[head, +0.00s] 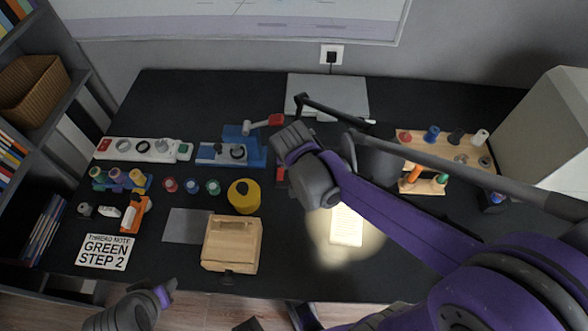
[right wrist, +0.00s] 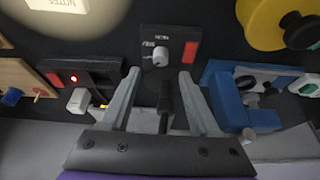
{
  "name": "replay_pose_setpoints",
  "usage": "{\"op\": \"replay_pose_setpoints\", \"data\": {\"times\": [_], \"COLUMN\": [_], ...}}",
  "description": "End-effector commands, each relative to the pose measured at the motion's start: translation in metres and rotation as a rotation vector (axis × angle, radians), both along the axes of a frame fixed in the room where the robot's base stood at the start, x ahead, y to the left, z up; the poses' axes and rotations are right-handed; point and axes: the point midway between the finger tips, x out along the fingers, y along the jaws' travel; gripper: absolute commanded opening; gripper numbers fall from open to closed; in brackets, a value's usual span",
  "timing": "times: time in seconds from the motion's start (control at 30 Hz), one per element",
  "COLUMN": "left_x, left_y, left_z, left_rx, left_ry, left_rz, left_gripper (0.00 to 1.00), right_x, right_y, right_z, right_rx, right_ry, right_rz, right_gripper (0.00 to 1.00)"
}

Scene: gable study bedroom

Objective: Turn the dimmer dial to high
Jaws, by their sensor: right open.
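The dimmer dial (right wrist: 160,57) is a small light grey knob on a dark plate (right wrist: 172,42) with a red patch at one end, seen in the right wrist view. Small white lettering beside it is too small to read surely. My right gripper (right wrist: 160,73) is open, its two fingers apart, with the dial just beyond and between the tips. I cannot tell whether they touch it. In the head view my right wrist hides the dial; only a red edge of the plate (head: 281,174) shows. My left gripper (head: 166,290) is low at the desk's front edge, its jaws unclear.
A yellow round container (head: 243,196) and a blue fixture (head: 245,145) stand close to the dial. A wooden box (head: 232,243) is nearer the front. A lit lamp patch falls on a note (head: 346,226). A wooden peg rack (head: 455,150) stands right.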

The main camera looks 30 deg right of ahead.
Motion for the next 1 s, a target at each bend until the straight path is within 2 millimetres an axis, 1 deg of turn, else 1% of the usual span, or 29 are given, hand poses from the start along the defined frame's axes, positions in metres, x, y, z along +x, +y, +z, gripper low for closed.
{"op": "replay_pose_setpoints", "data": {"times": [0.03, 0.1, 0.3, 0.47, 0.73, 0.77, 0.8, 0.87, 1.0], "left_x": [-0.001, -0.001, -0.002, -0.002, -0.002, -0.002, -0.002, -0.002, -0.002], "left_y": [0.0, 0.0, 0.0, 0.0, 0.0, 0.0, 0.0, 0.0, 0.0], "left_z": [-0.004, -0.006, -0.011, -0.013, -0.013, -0.013, -0.013, -0.013, -0.013], "left_rx": [0.0, 0.0, 0.0, 0.0, 0.0, 0.0, 0.0, 0.0, 0.0], "left_ry": [0.001, 0.002, 0.004, 0.004, 0.004, 0.004, 0.004, 0.004, 0.004], "left_rz": [0.0, 0.0, 0.0, 0.0, 0.0, 0.0, 0.0, 0.0, 0.0], "left_gripper": [0.5, 0.5, 0.5, 0.5, 0.5, 0.5, 0.5, 0.5, 0.5], "right_x": [0.004, 0.008, 0.017, 0.02, 0.02, 0.02, 0.02, 0.02, 0.02], "right_y": [-0.002, -0.005, -0.011, -0.013, -0.013, -0.013, -0.013, -0.013, -0.013], "right_z": [-0.012, -0.024, -0.049, -0.058, -0.059, -0.059, -0.059, -0.059, -0.059], "right_rx": [-0.001, -0.001, -0.001, -0.002, -0.002, -0.002, -0.002, -0.002, -0.002], "right_ry": [0.001, 0.001, 0.001, 0.001, 0.001, 0.001, 0.001, 0.001, 0.001], "right_rz": [0.0, 0.001, 0.001, 0.002, 0.002, 0.002, 0.002, 0.002, 0.002], "right_gripper": [0.62, 0.62, 0.62, 0.62, 0.62, 0.58, 0.51, 0.4, 0.15]}}
